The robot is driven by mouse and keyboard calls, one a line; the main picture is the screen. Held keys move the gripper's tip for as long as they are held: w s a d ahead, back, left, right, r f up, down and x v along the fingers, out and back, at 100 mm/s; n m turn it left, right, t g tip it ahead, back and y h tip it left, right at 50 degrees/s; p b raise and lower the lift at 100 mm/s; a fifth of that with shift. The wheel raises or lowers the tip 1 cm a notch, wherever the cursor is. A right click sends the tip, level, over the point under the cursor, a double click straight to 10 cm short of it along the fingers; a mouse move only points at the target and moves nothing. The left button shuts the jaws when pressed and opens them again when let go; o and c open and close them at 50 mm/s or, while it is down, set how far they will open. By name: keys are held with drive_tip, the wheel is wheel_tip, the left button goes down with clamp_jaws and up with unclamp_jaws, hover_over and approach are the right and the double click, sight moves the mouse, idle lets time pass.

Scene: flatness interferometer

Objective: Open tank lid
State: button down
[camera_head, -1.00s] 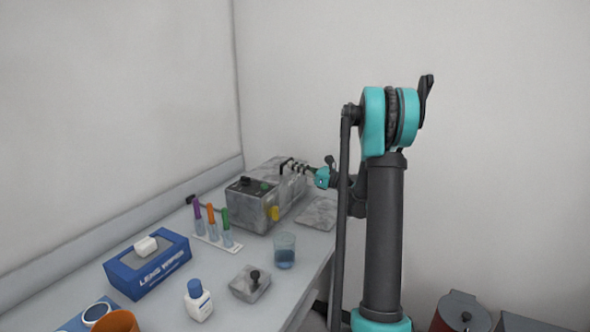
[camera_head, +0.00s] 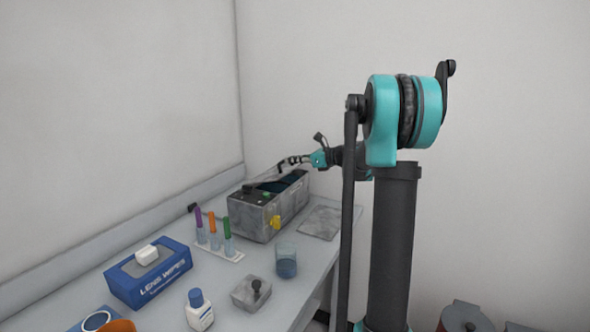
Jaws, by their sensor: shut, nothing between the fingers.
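The grey tank (camera_head: 262,219) stands on the far end of the bench. Its dark interior shows at the top. Its lid (camera_head: 266,178) appears thin and tilted up along the back left side, seen nearly edge-on. My gripper (camera_head: 284,161) is small and far off, shut with nothing in it, just above the tank's rear part. Its tips are close to the raised lid; I cannot tell whether they touch it. My teal and dark arm (camera_head: 345,155) reaches in from the right.
A rack (camera_head: 222,253) of capped tubes, a blue wipes box (camera_head: 150,277), a white bottle (camera_head: 200,316), a beaker (camera_head: 286,266) and a knobbed block (camera_head: 251,292) stand nearer on the bench. A flat grey plate (camera_head: 324,221) lies right of the tank. Walls close off the left and back.

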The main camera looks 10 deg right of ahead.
drive_tip(key=w+a+r+g+h, duration=0.6)
drive_tip(key=w+a+r+h, duration=0.1)
drive_tip(key=a, duration=0.6)
drive_tip(key=shift+w+a+r+h, duration=0.2)
drive_tip(key=shift+w+h, duration=0.5)
drive_tip(key=shift+w, duration=0.65)
